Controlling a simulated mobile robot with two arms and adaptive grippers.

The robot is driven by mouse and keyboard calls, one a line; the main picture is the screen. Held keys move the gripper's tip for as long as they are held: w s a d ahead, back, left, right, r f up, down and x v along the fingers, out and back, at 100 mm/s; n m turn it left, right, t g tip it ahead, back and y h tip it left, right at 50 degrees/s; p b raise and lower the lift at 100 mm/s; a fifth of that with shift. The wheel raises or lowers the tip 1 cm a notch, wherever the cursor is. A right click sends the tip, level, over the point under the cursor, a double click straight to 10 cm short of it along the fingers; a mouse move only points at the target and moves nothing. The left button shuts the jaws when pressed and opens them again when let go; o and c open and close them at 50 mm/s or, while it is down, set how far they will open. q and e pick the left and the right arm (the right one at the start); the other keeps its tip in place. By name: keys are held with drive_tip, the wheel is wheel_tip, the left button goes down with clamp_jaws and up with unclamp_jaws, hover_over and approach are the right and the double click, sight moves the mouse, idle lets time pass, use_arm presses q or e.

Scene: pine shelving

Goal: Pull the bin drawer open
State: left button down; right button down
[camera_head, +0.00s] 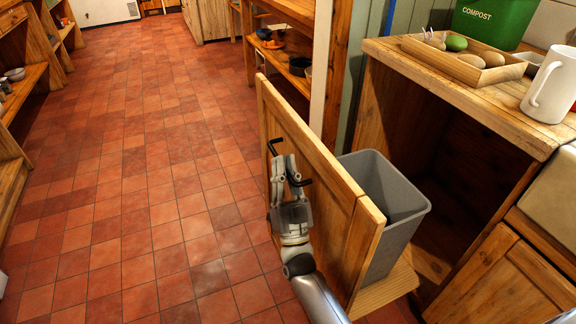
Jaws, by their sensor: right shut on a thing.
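The bin drawer's wooden front panel (325,190) stands well out from the pine cabinet, at the centre right. A grey bin (390,200) sits behind the panel on the drawer's base (388,290). A dark bar handle (273,146) is on the panel's outer face. My right gripper (285,172) is at the handle, its fingers shut on it, and partly hides it. My left gripper is not in view.
The counter (455,88) above the drawer's dark opening holds a wooden tray (468,60) of several roundish items, a white jug (550,85) and a green compost box (492,20). Open shelving stands behind the panel. The red tiled floor (150,180) to the left is clear.

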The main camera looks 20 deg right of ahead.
drive_tip(key=shift+f, duration=0.15)
drive_tip(key=c, duration=1.8)
unclamp_jaws()
drive_tip(key=v, duration=1.2)
